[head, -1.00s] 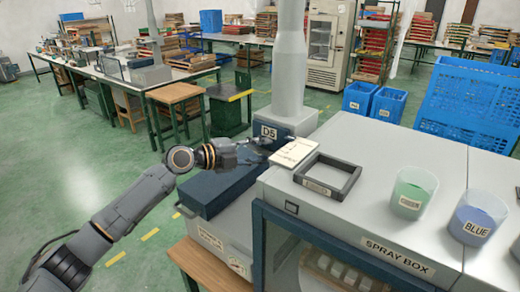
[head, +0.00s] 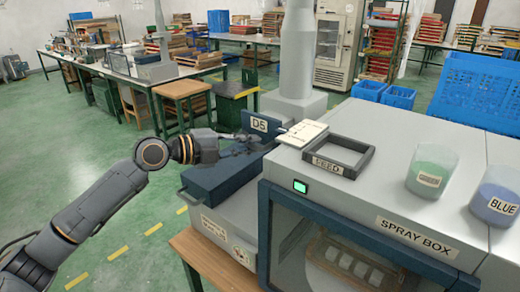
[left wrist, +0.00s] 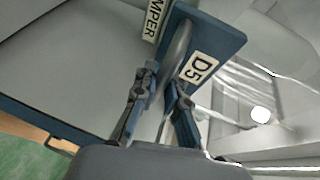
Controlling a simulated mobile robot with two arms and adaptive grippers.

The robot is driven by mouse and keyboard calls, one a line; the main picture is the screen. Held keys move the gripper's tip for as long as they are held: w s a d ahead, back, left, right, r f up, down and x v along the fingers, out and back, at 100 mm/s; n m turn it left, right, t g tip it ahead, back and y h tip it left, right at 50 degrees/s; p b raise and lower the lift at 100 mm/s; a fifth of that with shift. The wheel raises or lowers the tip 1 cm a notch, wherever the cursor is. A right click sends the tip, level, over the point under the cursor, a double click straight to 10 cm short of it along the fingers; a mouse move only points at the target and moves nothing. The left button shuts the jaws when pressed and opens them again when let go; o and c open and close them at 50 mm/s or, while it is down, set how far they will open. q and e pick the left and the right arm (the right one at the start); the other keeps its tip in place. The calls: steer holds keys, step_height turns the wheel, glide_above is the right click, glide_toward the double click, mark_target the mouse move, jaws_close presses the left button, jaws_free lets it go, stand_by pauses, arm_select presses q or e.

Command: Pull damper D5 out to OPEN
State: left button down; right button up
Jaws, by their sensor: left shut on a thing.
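Damper D5 (head: 262,123) is a dark blue plate with a white D5 label, beside the grey duct base in the head view. In the left wrist view the damper (left wrist: 222,45) stands close in front of my fingers, with a grey bar along it. My left gripper (head: 247,143) reaches in from the left, at the damper's lower front. In the left wrist view my left gripper (left wrist: 165,80) has its fingers on either side of the grey bar and is shut on the damper. The exact contact is partly hidden. My right gripper is not in view.
The spray box (head: 370,190) stands at the right, with a green lamp (head: 301,186) lit. A blue lidded box (head: 215,180) lies below my gripper.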

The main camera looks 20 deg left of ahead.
arm_select(q)
steer(key=shift+s+a+f, duration=0.1)
steer(key=shift+s+f, duration=0.05)
steer(key=shift+s, duration=0.2)
steer(key=c, duration=1.7)
jaws_free()
steer(key=o, duration=0.3)
steer(key=shift+s, duration=0.15)
steer(key=shift+o, duration=0.2)
steer(key=shift+s+a, duration=0.1)
steer(key=shift+a, duration=0.05)
steer(key=v, duration=1.2)
steer(key=shift+r, duration=0.25)
